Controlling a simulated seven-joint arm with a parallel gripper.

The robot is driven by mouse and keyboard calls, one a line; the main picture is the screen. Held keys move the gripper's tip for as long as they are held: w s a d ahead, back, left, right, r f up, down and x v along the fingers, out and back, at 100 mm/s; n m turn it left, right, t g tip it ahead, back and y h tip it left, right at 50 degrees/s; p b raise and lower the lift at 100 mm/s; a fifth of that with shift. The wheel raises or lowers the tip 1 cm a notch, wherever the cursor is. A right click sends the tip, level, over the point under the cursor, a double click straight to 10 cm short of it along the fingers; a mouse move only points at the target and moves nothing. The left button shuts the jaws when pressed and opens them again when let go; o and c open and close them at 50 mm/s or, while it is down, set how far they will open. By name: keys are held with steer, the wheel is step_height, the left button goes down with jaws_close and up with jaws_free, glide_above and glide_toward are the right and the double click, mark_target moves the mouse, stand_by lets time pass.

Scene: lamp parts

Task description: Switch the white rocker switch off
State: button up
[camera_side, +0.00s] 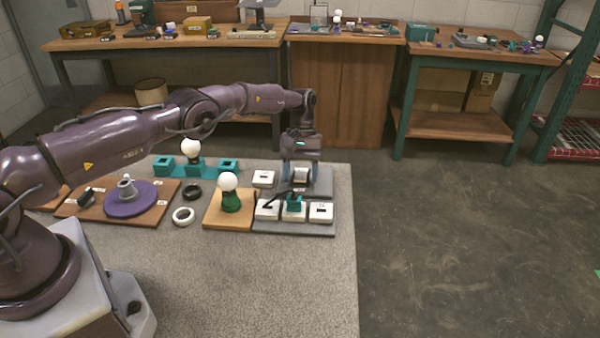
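A grey panel (285,228) on the near table carries several small white switch-like housings with dark insets. One stands at the front right (321,212), one at the front left (267,209), one at the back left (263,178). Another white housing (301,176) shows between the fingers of my gripper (300,182). A teal piece (293,207) stands between the two front housings, with a dark lever-like part beside it. My gripper points down over the panel with its fingers apart. Contact with the housing cannot be told. Which housing is the white rocker switch, and its position, are too small to tell.
A green-based white bulb (229,190) stands on a wooden block (212,218) left of the panel. The table front (270,290) is clear.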

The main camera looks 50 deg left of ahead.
mark_target(298, 179)
step_height(298, 179, up, 4)
steer(key=shift+s+f, duration=0.1)
steer(key=shift+f, duration=0.1)
steer(key=shift+s+r, duration=0.25)
steer(key=s+d+r, duration=0.1)
steer(key=s+r, duration=0.8)
steer(key=s, duration=0.4)
steer(key=shift+s+d, duration=0.15)
steer(key=shift+d, duration=0.15)
steer(key=shift+f, duration=0.1)
steer(key=s+d+r+m+t+y, duration=0.1)
steer(key=s+r+m+t, duration=0.3)
steer(key=s+r, duration=0.5)
steer(key=s+d+r+m+t+y, duration=0.2)
steer(key=s+d+r+m+t, duration=0.1)
steer(key=s+r, duration=0.7)
steer(key=shift+s+d+m+t, duration=0.35)
steer(key=shift+d+m+t, duration=0.05)
steer(key=shift+m+t, duration=0.55)
